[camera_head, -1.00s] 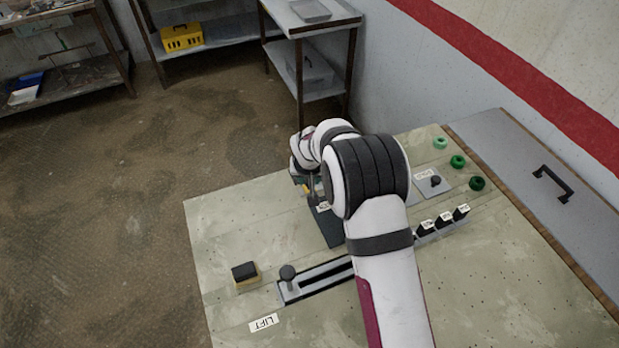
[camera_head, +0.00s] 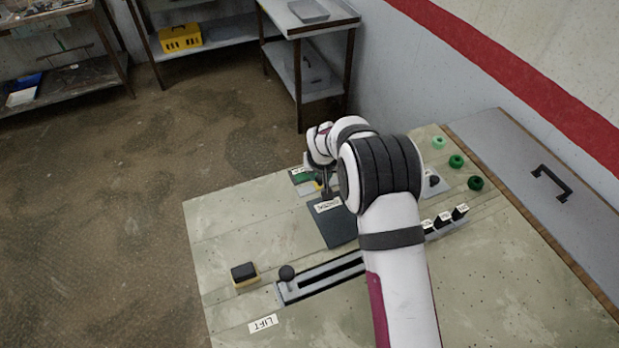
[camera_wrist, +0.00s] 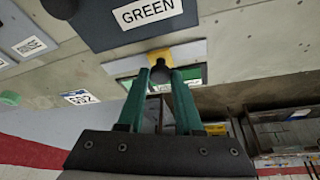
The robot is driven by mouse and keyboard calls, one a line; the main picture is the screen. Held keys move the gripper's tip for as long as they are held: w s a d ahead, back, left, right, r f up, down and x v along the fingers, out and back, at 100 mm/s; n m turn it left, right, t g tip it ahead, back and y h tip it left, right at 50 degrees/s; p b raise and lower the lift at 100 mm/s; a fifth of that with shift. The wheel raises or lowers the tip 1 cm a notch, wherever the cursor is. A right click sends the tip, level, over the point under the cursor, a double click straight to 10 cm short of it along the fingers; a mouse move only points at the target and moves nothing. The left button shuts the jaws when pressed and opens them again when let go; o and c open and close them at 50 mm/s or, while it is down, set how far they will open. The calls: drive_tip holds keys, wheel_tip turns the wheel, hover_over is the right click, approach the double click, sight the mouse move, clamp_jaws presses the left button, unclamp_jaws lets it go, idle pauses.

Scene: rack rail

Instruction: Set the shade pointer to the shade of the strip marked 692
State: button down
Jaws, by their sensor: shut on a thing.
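My gripper (camera_wrist: 165,80) is shut on a small black knob (camera_wrist: 160,69) in the wrist view. The knob sits on a yellow piece (camera_wrist: 176,52), apparently the shade pointer, in front of a pale grey bar. A green strip (camera_head: 303,176) with a white label shows left of my gripper (camera_head: 328,192) in the head view. Parts of green and white show behind the fingers in the wrist view. A dark plate (camera_wrist: 115,22) labelled GREEN lies beside the pointer. A tag (camera_wrist: 80,97) with a number that may end in 92 lies further left. My fingers hide part of the scale.
Three green rings (camera_head: 456,161) of differing shades lie at the right. Several labelled dark blocks (camera_head: 443,218) stand in a row beside my arm. A slider knob (camera_head: 287,273) and a black and yellow block (camera_head: 244,273) are at the front left. My arm covers the table's middle.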

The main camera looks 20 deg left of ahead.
drive_tip(key=shift+w+d, duration=0.6)
drive_tip(key=c, duration=0.6)
unclamp_jaws()
drive_tip(key=v, duration=1.5)
drive_tip(key=shift+s+r, duration=0.3)
drive_tip(key=shift+r, duration=0.05)
